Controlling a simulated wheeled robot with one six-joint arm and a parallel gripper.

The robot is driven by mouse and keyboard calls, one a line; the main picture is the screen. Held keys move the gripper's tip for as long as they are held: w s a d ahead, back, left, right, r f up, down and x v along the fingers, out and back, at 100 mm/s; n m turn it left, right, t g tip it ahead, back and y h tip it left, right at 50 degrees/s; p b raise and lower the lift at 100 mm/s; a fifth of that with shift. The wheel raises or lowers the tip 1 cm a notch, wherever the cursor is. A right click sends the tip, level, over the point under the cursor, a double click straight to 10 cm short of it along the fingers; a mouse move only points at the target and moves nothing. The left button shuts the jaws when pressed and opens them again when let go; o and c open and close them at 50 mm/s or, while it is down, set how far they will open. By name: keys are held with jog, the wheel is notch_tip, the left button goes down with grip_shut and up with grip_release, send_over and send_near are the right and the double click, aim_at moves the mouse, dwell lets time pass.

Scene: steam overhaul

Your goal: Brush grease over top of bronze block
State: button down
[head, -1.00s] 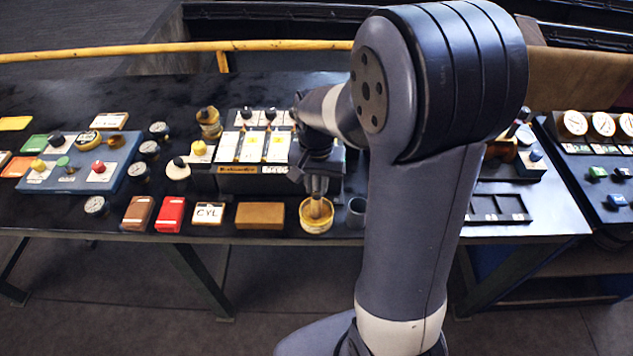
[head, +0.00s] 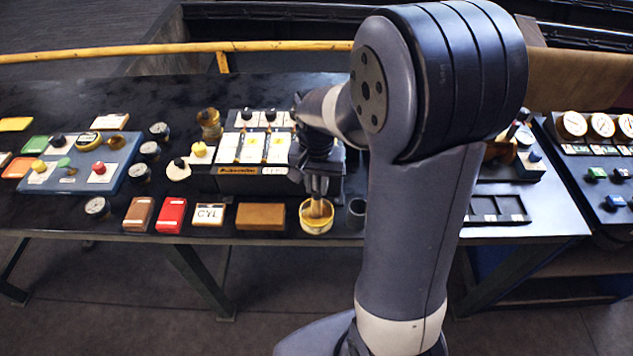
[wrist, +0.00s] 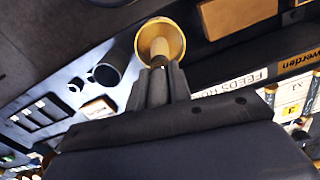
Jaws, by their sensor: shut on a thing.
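The bronze block (head: 260,216) lies flat near the front edge of the bench, and part of it shows in the wrist view (wrist: 237,14). A round yellow-rimmed grease pot (head: 317,230) stands just right of it. My gripper (head: 318,192) is shut on the wooden handle of a brush (head: 316,207) and holds it upright over the pot. In the wrist view the handle (wrist: 159,50) stands between the fingertips (wrist: 160,70), inside the pot's outline (wrist: 175,35). The bristles are hidden, and I cannot tell whether they touch grease.
A dark cup (head: 356,213) stands close right of the pot. A white CYL block (head: 208,214), a red block (head: 171,214) and a brown block (head: 139,213) line up to the left. A labelled panel (head: 240,185) rises behind the bronze block. A compartment tray (head: 498,208) lies right.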

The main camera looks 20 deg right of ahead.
jog(key=shift+r+p, duration=2.4)
jog(key=shift+r, duration=0.9)
